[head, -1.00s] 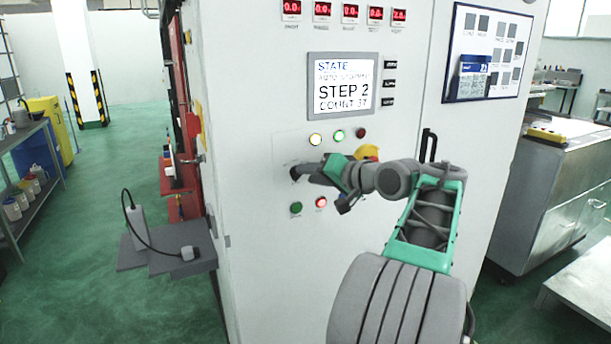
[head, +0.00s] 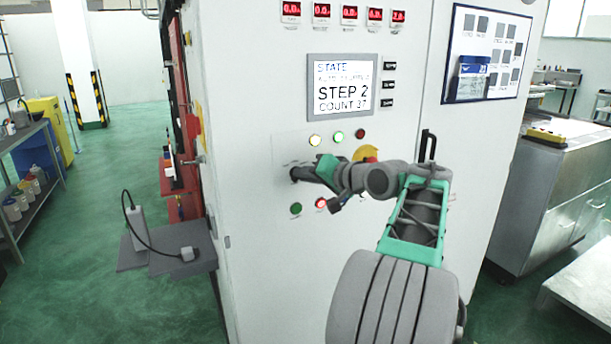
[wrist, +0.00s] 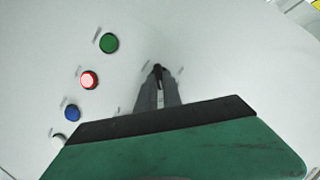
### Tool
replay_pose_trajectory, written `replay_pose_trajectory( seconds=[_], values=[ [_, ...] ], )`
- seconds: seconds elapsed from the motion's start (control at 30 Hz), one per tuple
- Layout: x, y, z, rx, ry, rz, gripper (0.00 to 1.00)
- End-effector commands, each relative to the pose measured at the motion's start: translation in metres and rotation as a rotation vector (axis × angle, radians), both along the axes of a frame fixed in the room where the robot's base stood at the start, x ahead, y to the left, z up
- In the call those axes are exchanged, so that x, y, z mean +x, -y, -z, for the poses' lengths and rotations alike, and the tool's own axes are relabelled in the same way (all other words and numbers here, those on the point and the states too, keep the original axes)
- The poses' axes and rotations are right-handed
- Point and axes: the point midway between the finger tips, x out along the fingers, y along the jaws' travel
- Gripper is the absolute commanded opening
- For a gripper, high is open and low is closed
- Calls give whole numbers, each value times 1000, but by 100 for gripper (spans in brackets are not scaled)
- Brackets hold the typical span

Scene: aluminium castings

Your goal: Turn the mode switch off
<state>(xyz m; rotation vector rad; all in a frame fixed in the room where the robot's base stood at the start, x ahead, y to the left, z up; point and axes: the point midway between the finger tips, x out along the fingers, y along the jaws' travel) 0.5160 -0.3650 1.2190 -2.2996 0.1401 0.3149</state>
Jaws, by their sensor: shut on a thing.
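The mode switch (wrist: 158,67) is a small black knob on the white cabinet front. It shows in the wrist view between my fingertips. My gripper (wrist: 158,77) is shut on it, with both fingers reaching straight to the panel. In the head view my gripper (head: 298,173) is at the left part of the panel, below the lit lamps, and mostly hides the switch. Which way the knob points cannot be made out.
A green button (wrist: 109,43), a lit red button (wrist: 88,80) and a blue button (wrist: 72,112) lie close by. A yellow-backed emergency stop (head: 366,153) is just behind my arm. The screen (head: 343,86) above reads STEP 2. A grey shelf (head: 185,262) juts out at left.

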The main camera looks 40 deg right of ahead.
Motion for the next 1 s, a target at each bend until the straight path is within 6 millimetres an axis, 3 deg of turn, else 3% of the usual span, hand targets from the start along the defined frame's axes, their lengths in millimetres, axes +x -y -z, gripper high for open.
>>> replay_pose_trajectory(
  seconds=[0.57, 1.0],
  values=[
    [1, -1, 3, -54, -18, -3, 0],
    [2, -5, 4, -373, -109, -3, 0]
  ],
)
